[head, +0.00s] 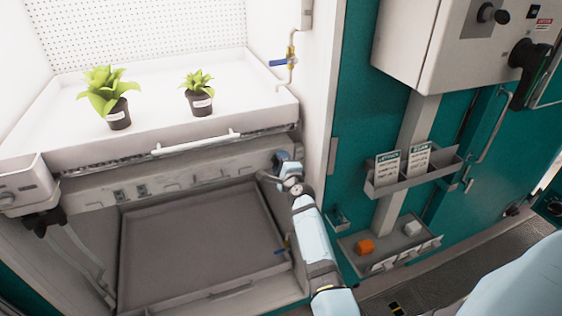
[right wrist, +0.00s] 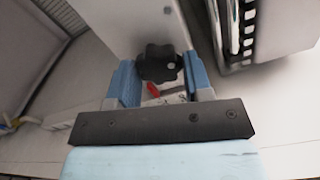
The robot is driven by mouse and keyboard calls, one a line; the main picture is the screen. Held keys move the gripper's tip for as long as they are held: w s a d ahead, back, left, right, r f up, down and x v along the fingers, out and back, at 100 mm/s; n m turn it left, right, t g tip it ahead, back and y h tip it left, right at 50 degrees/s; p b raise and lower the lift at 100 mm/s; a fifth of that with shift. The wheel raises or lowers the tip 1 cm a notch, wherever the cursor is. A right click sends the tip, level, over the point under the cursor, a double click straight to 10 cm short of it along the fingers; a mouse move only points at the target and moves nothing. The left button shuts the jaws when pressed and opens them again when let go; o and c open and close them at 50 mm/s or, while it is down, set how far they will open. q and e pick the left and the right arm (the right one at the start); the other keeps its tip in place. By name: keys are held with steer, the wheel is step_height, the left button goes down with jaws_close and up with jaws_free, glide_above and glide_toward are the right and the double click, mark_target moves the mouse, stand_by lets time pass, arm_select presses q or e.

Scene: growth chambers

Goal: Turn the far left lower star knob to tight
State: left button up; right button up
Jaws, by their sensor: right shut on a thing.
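A black star knob (right wrist: 160,64) sits between the two blue fingers of my right gripper (right wrist: 162,76) in the right wrist view. The fingers are shut on it from both sides. A small red mark (right wrist: 153,90) shows just below the knob. In the head view my right gripper (head: 283,160) is at the right end of the lower tray's front, under the upper shelf. The knob is hidden there by the gripper. I cannot read from these frames how tight the knob is. My left gripper is not in view.
Two potted plants (head: 118,114) (head: 200,102) stand on the white upper shelf (head: 160,125). A white handle bar (head: 196,142) runs along its front. A wall bin (head: 412,176) and lower tray (head: 385,262) are at the right.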

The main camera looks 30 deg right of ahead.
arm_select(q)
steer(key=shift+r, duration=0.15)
arm_select(e)
steer(key=shift+w+r+m, duration=0.15)
steer(key=shift+r+m, duration=0.15)
steer(key=shift+m, duration=0.8)
steer(key=o, duration=0.9)
steer(key=shift+a, duration=0.1)
steer(key=shift+f, duration=0.2)
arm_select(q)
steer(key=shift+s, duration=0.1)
arm_select(e)
steer(key=shift+f, duration=0.1)
